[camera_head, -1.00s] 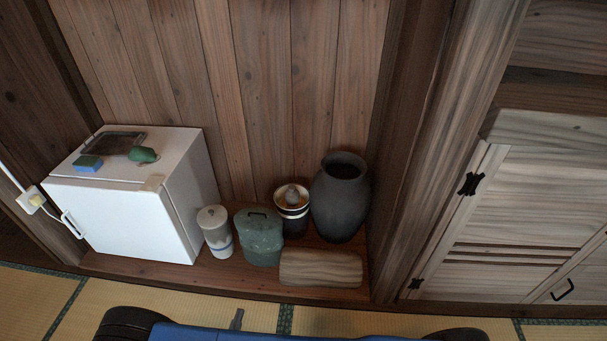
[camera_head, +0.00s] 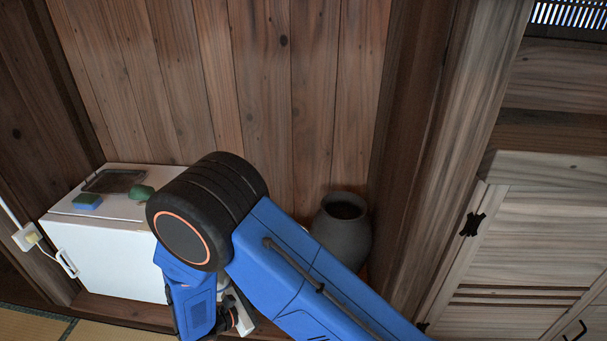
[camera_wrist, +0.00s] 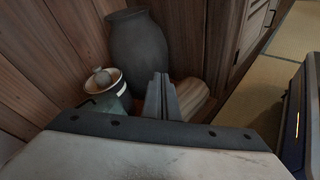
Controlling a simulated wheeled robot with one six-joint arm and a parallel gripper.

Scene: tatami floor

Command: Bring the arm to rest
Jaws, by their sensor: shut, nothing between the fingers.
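My gripper (camera_wrist: 161,97) shows in the wrist view with its two fingers together and nothing between them. It points toward the alcove, in front of the dark vase (camera_wrist: 138,50) and the wooden log (camera_wrist: 193,97), without visibly holding either. In the head view my blue arm is raised and bent across the middle, with a large black joint in front of the white fridge's right side. The gripper end in that view is mostly hidden behind the arm.
The white mini fridge (camera_head: 105,257) stands at the left, with a blue sponge (camera_head: 87,201) and a green item (camera_head: 141,192) on top. The dark vase (camera_head: 342,230) is partly covered by my arm. A lidded jar (camera_wrist: 104,84) stands beside it in the wrist view. Wooden cabinets (camera_head: 535,225) are at the right.

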